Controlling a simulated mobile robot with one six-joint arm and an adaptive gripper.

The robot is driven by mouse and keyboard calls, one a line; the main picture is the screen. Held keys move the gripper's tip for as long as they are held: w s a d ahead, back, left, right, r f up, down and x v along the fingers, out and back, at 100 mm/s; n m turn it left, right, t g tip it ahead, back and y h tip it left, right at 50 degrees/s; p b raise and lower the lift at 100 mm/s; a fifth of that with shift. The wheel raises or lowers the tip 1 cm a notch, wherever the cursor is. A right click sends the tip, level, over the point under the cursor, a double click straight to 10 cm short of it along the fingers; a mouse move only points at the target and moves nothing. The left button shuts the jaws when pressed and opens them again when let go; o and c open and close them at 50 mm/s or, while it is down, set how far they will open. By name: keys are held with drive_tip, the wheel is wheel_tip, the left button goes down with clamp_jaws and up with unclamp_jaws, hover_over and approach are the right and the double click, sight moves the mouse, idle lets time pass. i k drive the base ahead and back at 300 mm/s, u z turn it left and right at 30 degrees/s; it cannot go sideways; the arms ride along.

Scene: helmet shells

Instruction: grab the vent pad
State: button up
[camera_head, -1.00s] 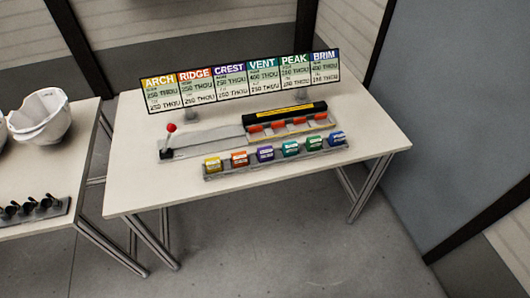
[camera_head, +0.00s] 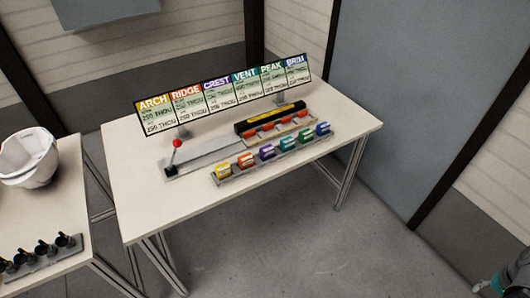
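The vent pad is most likely the green-teal block (camera_head: 286,144), fourth from the left in a row of coloured pads; its small label is unreadable here. It sits on a grey rack (camera_head: 270,165) along the front of the table, between the purple pad (camera_head: 267,151) and another green pad (camera_head: 306,136). The VENT panel (camera_head: 247,85) on the sign behind is also fourth and teal. Part of my arm with the gripper (camera_head: 485,288) shows at the bottom right corner, cut off by the frame, far from the rack and holding nothing that I can see.
Behind the pads stands a black and yellow unit (camera_head: 270,118) with orange parts below. A red-knobbed lever (camera_head: 177,144) is left of it. A left-hand table carries a white helmet shell (camera_head: 28,160) and a black-fitted strip (camera_head: 42,258). The floor (camera_head: 300,240) in front is clear.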

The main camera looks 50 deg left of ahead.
sight(287, 144)
drive_tip(key=k, duration=1.35)
drive_tip(key=u, duration=1.95)
drive_tip(key=i, duration=1)
drive_tip(key=u, duration=0.1)
